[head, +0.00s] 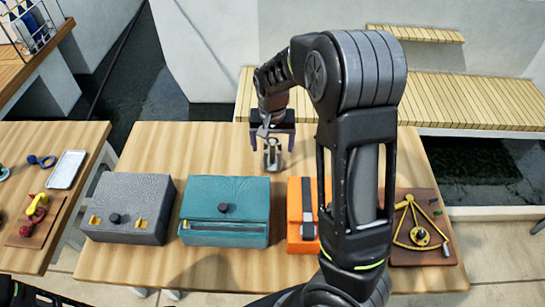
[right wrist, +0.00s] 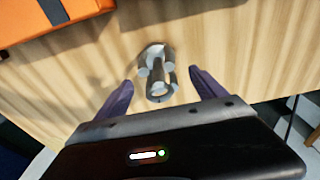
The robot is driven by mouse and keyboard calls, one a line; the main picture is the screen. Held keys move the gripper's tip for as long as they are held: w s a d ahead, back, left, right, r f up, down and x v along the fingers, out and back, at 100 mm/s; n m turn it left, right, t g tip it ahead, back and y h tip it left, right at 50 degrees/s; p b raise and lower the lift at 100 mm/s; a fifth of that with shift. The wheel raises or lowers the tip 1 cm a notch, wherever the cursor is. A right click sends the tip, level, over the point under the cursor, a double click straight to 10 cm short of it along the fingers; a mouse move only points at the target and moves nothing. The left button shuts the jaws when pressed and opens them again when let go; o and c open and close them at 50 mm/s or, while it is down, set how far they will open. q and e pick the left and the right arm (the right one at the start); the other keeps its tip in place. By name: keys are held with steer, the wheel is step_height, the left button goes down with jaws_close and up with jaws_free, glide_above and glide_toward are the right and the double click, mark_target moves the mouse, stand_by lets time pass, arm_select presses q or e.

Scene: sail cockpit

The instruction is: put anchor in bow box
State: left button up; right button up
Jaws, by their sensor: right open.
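A small grey metal piece, which looks like the anchor (head: 272,155), is on the wooden table. It also shows in the right wrist view (right wrist: 157,70), between and a little beyond the fingertips. My right gripper (head: 272,146) is open, with its purple fingers (right wrist: 162,82) apart on either side of the piece and no visible contact. Three boxes stand along the table: a grey box (head: 128,190), a teal box (head: 228,195) and an orange box (head: 295,215). No readable label tells which is the bow box. My left gripper is not in view.
A brown board with a brass sextant-like instrument (head: 420,234) lies at the table's right end. My right arm hides part of the orange box. A second table (head: 40,140) at left holds a white tray (head: 67,168). The wood behind the boxes is mostly clear.

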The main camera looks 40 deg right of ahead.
steer(key=shift+c, duration=0.2)
stand_by(0.3)
jaws_close()
stand_by(0.7)
steer(key=shift+r, duration=0.1)
